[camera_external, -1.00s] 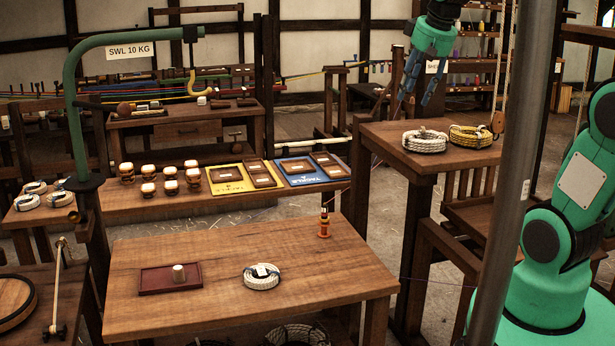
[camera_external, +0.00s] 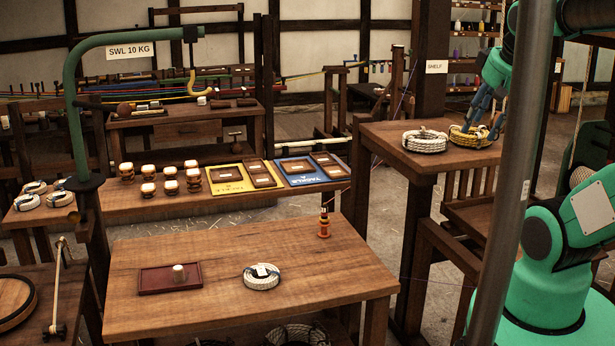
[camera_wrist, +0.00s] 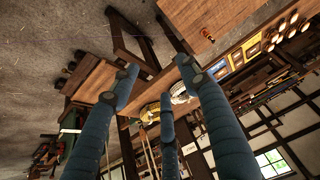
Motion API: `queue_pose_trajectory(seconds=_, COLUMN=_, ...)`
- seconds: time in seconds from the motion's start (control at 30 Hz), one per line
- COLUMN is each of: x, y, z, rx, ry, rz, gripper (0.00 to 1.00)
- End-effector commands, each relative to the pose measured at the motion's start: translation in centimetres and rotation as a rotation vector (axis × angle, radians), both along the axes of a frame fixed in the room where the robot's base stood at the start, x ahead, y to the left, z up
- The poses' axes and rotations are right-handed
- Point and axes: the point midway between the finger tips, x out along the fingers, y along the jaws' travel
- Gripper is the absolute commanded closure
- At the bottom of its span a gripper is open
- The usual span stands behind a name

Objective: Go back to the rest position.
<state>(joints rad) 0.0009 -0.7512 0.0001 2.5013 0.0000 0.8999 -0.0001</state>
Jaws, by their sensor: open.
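My gripper (camera_external: 480,112) has blue fingers on a green wrist. In the external view its fingers overlap the yellow and black rope coil (camera_external: 462,139) on the tall wooden table at right. In the wrist view the fingers of my gripper (camera_wrist: 160,82) are spread open with nothing between them. That view shows the yellow coil (camera_wrist: 149,112) and the white rope coil (camera_wrist: 180,94) beyond the fingers. The exact gap between fingers and yellow coil cannot be told. The white coil also lies on the tall table in the external view (camera_external: 425,142).
The low front table (camera_external: 215,305) bears a red tray (camera_external: 155,281), another white coil (camera_external: 261,277) and an orange spool (camera_external: 324,226). A grey post (camera_external: 512,190) stands in front of my arm. A green hook stand (camera_external: 72,110) is at left.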

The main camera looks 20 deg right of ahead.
Motion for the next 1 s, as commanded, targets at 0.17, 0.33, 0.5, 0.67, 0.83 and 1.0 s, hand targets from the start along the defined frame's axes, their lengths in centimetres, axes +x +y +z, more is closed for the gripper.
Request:
queue_pose_trajectory(seconds=0.17, x=0.0, y=0.0, z=0.0, rx=0.000, ry=0.000, rz=0.000, gripper=0.54)
queue_pose_trajectory(seconds=0.33, x=0.0, y=0.0, z=-0.6, rx=0.000, ry=0.000, rz=0.000, gripper=0.54)
queue_pose_trajectory(seconds=0.5, x=0.0, y=0.0, z=-1.9, rx=0.000, ry=0.000, rz=0.001, gripper=0.54)
queue_pose_trajectory(seconds=0.67, x=0.1, y=0.0, z=-2.0, rx=0.000, ry=0.000, rz=0.001, gripper=0.54)
queue_pose_trajectory(seconds=0.83, x=0.1, y=0.0, z=-1.9, rx=0.000, ry=0.000, rz=0.001, gripper=0.54)
queue_pose_trajectory(seconds=1.0, x=0.1, y=0.0, z=-1.9, rx=0.000, ry=0.000, rz=0.001, gripper=0.54)
